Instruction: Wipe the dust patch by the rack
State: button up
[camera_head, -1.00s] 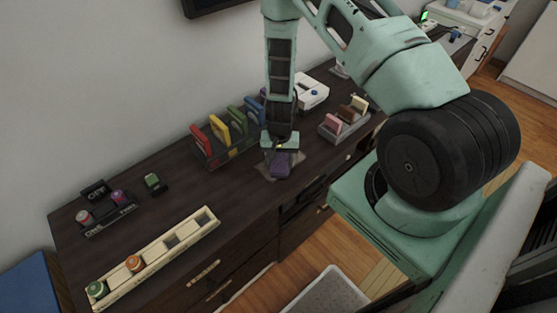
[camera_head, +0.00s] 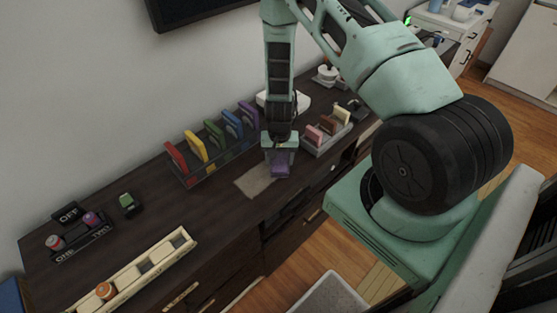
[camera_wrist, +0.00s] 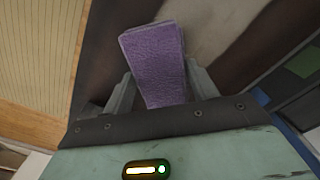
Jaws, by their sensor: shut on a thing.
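My gripper (camera_head: 279,158) is shut on a purple sponge-like block (camera_head: 280,170) and points down at the dark cabinet top. In the wrist view the purple block (camera_wrist: 155,60) sits between the two fingers. The pale dust patch (camera_head: 254,183) lies on the top just left of the block, in front of the rack. The block is at the patch's right edge; whether it touches the surface is unclear. The rack (camera_head: 215,170) holds several upright coloured pieces, red, yellow, green, blue and purple.
A grey holder (camera_head: 322,143) with pink, brown and cream pieces stands close right of my gripper. A white device (camera_head: 290,102) is behind it. A long cream tray (camera_head: 150,265) lies front left.

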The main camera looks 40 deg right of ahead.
jog(key=shift+d, duration=0.4)
notch_tip(320, 180, up, 3)
jog(key=shift+w+r+p, duration=0.1)
jog(key=shift+r+p, duration=0.05)
jog(key=shift+p, duration=0.6)
jog(key=shift+r, duration=0.25)
jog(key=shift+r+p, duration=1.9)
jog(key=shift+r, duration=0.45)
jog(key=shift+f, duration=0.1)
